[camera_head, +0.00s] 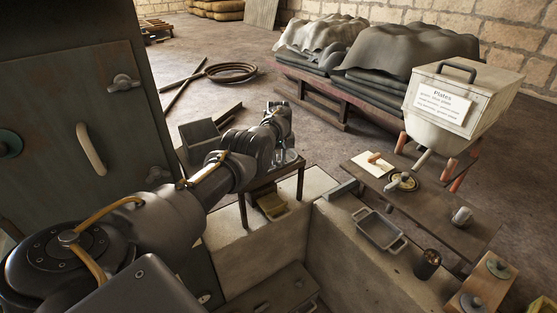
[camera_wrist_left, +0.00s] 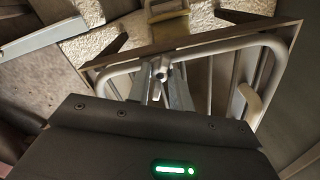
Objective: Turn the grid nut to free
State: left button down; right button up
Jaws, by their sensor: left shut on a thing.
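My left gripper (camera_head: 284,157) is at the end of the arm reaching in from the left, above a small dark table. In the left wrist view, its two grey fingers (camera_wrist_left: 160,92) are close together behind the dark wrist housing. They are shut on a small metal piece with a round hollow end (camera_wrist_left: 160,70), which looks like the grid nut. A pale bent tube frame (camera_wrist_left: 215,44) runs across just beyond it. The fingers hide most of the held piece, so its thread cannot be seen. My right gripper is in neither view.
A dark cabinet (camera_head: 90,135) stands close on the left. A bench (camera_head: 430,205) with small parts and a box labelled Plates (camera_head: 455,90) stand at right.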

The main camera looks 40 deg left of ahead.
pick_arm(q)
jog(key=n+b, duration=0.1)
jog(key=n, duration=0.4)
dwell(0.6)
jog(key=c, duration=1.3)
grip_release()
jog(key=shift+o, duration=0.2)
notch_tip(320, 180, up, 11)
jog(key=shift+f, duration=0.1)
